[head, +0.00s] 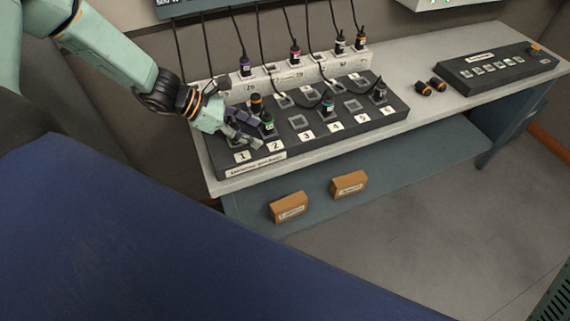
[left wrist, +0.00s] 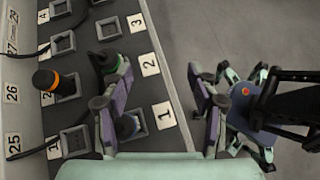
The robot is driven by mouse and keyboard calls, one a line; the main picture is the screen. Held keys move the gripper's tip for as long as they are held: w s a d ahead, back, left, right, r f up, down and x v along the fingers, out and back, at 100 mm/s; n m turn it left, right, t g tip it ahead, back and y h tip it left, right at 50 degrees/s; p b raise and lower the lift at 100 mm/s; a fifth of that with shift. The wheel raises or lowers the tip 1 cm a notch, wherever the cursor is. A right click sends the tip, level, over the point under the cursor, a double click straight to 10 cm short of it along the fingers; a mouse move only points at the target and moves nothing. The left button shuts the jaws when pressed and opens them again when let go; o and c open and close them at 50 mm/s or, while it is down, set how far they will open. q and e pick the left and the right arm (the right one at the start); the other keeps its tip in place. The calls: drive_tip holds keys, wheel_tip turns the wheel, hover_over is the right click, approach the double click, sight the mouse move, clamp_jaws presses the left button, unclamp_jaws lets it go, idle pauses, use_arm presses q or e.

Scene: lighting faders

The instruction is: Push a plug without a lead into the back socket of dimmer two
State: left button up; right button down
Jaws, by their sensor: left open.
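A plug with an orange ring and no lead (head: 256,103) stands at the back socket of dimmer two; it also shows in the left wrist view (left wrist: 43,78). How deep it sits I cannot tell. The dimmer rack (head: 325,133) has numbered labels along its front. A green-ringed plug (head: 267,126) stands in dimmer two's front socket. My left gripper (head: 243,134) is open and empty over the front of dimmers one and two. One finger is close beside the green-ringed plug in the left wrist view; contact is unclear. My right gripper is not in view.
Two loose orange-ringed plugs (head: 431,86) lie on the bench (head: 420,108) right of the rack. A fader desk (head: 494,66) stands farther right. Several leads hang behind the rack to plugs in a white strip (head: 270,83). Two boxes (head: 289,207) (head: 348,184) sit on the lower shelf.

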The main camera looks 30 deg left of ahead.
use_arm(q)
drive_tip(key=shift+s+d+f+m+g, duration=0.35)
drive_tip(key=shift+d+m+g, duration=0.15)
drive_tip(key=shift+m+g, duration=0.3)
drive_tip(key=s+d+m+g+y+b, duration=0.3)
drive_tip(key=d+m+g+y, duration=0.4)
drive_tip(key=m, duration=1.2)
drive_tip(key=s+d, duration=0.1)
drive_tip(key=d, duration=0.2)
drive_tip(key=shift+s+d+f+m+y+b, duration=0.2)
drive_tip(key=shift+d+f+m+y+b, duration=0.1)
drive_tip(key=shift+d+m, duration=0.1)
